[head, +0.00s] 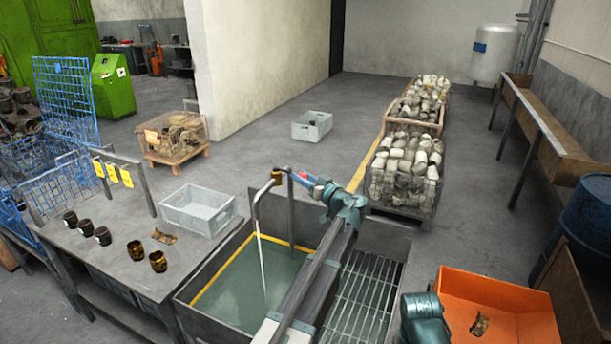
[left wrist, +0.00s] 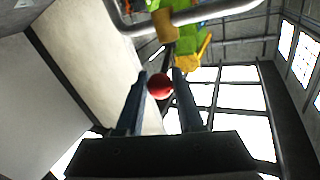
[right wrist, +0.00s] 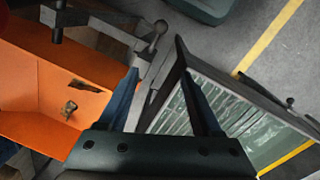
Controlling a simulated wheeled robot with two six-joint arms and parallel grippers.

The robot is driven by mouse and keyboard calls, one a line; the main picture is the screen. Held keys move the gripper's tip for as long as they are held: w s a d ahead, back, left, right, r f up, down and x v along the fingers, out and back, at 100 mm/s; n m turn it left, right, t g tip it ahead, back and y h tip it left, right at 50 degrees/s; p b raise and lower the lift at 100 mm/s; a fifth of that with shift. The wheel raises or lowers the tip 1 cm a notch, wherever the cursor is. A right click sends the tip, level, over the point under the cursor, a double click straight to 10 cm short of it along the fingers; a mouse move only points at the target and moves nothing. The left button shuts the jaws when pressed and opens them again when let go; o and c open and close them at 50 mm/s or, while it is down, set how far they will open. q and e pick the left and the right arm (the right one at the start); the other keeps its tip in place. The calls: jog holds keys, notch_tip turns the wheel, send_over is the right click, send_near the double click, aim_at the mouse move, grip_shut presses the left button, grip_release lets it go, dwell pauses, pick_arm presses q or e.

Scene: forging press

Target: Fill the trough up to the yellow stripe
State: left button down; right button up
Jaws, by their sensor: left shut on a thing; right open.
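The trough (head: 205,268) holds greenish water (head: 240,288), with a yellow stripe (head: 222,268) along its inner wall. The water surface lies close to the stripe; the exact gap is hard to tell. A thin stream (head: 263,265) runs from the bent tap spout (head: 257,197) into the water. My left gripper (head: 303,177) is shut on the red tap knob, behind the spout. The red knob (left wrist: 160,85) shows between its fingertips in the left wrist view. My right gripper (right wrist: 157,60) is open and empty, above the trough and orange bin in its wrist view.
A slatted grate (head: 358,300) adjoins the trough on the right, with an orange bin (head: 490,285) beyond. A table (head: 110,255) with dark and brown cups and a grey crate (head: 197,210) stand left. Wire baskets of pale pieces (head: 405,170) stand behind.

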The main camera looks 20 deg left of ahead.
pick_arm(q)
jog(key=shift+s, duration=0.15)
jog(key=c, duration=0.5)
grip_release()
jog(key=shift+c, duration=0.2)
jog(key=v, duration=1.3)
jog(key=shift+s+d, duration=0.25)
jog(key=shift+s, duration=0.1)
